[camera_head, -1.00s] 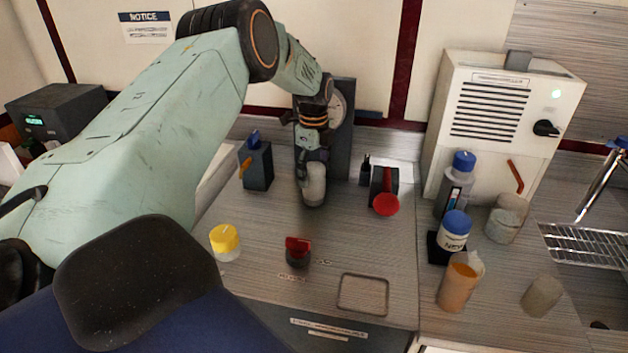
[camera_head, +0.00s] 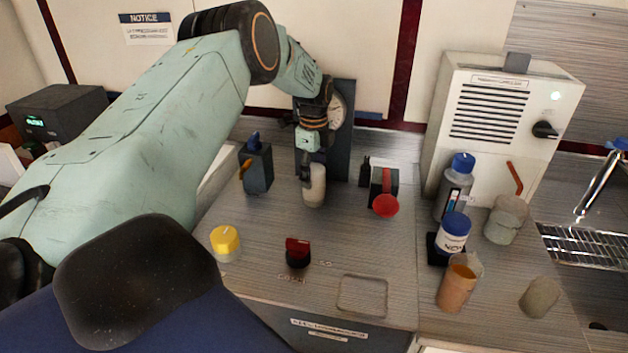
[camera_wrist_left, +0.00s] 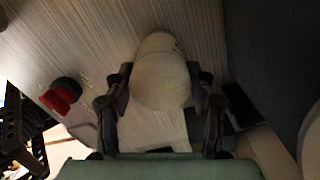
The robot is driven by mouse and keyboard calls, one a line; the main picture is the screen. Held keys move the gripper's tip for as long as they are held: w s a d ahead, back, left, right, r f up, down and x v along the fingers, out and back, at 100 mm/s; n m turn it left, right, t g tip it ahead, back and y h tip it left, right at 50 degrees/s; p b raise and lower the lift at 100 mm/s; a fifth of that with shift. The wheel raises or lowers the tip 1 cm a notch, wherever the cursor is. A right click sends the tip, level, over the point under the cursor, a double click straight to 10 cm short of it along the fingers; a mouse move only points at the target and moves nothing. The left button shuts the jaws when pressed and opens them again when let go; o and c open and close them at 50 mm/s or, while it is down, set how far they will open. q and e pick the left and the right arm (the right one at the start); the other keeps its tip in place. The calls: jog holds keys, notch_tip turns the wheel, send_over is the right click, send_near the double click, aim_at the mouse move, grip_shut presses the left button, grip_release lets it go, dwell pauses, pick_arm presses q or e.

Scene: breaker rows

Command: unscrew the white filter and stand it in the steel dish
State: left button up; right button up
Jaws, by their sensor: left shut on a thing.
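The white filter (camera_head: 314,188) is a pale rounded cylinder in front of a dark upright panel with a round gauge. My left gripper (camera_head: 312,166) points down over it and is shut on it. In the left wrist view the filter (camera_wrist_left: 160,82) sits between the two dark fingers, one on each side. Whether it is still joined to a fitting is hidden by the gripper. A shallow square dish with rounded corners (camera_head: 362,278) lies empty near the counter's front edge; I take it to be the steel dish. My right gripper is not in view.
A red-topped knob (camera_head: 298,252) and a yellow-capped jar (camera_head: 225,242) stand in front of the filter. A blue-and-grey valve block (camera_head: 256,165) is to its left, a red-handled switch (camera_head: 385,195) to its right. Bottles and beakers stand further right. The counter between filter and dish is clear.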

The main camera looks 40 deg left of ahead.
pick_arm(q)
jog(key=n+p, duration=0.1)
jog(key=n, duration=0.2)
jog(key=shift+r+n+p, duration=0.1)
jog(key=shift+n+p, duration=0.2)
jog(key=n+p, duration=0.1)
jog(key=n, duration=0.3)
jog(key=shift+n+p, duration=0.3)
jog(key=n+p, duration=0.1)
jog(key=n, duration=0.3)
jog(key=n+p, duration=0.1)
jog(key=n, duration=0.3)
jog(key=o, duration=1)
jog(key=shift+o, duration=0.2)
